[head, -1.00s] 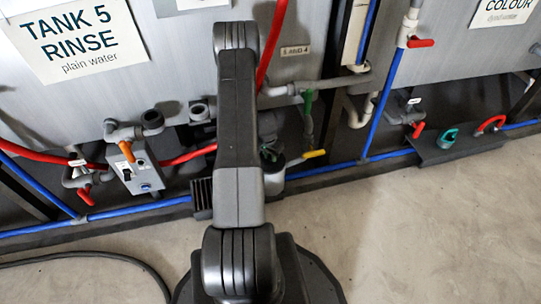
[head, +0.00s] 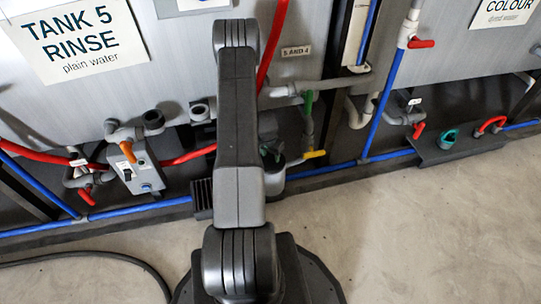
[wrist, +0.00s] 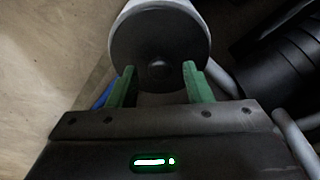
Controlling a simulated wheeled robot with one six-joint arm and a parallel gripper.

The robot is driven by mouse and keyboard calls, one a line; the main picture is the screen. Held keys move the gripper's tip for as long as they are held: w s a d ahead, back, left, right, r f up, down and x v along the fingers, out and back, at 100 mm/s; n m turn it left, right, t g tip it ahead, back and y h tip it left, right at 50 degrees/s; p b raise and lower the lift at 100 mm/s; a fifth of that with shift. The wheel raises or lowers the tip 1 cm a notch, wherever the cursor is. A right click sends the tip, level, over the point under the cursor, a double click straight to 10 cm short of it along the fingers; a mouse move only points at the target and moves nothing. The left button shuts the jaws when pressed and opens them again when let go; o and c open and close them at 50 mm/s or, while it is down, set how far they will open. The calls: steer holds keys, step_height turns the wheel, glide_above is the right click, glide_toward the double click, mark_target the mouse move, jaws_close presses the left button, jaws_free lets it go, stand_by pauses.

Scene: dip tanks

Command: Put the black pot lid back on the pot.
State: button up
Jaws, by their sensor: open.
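In the wrist view a round black lid (wrist: 158,45) with a small dark knob at its middle covers the near end of the pale grey pot (wrist: 137,13). The lid looks in line with the pot, but I cannot tell whether it sits fully down. My gripper (wrist: 159,70) is open, its two green fingers apart on the left and right of the knob, with gaps showing.
A yellow-handled valve (head: 315,154) and grey pipes are close right of my gripper. A switch box (head: 137,168) and red hoses (head: 185,157) are to the left. Blue pipe (head: 335,168) runs low along the tanks. A shelf (head: 460,148) stands right; the floor in front is open.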

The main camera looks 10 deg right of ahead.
mark_target(268, 165)
step_height(268, 165, up, 11)
steer(key=s+a+p, duration=0.1)
steer(key=p, duration=0.2)
steer(key=shift+s, duration=0.15)
stand_by(1.0)
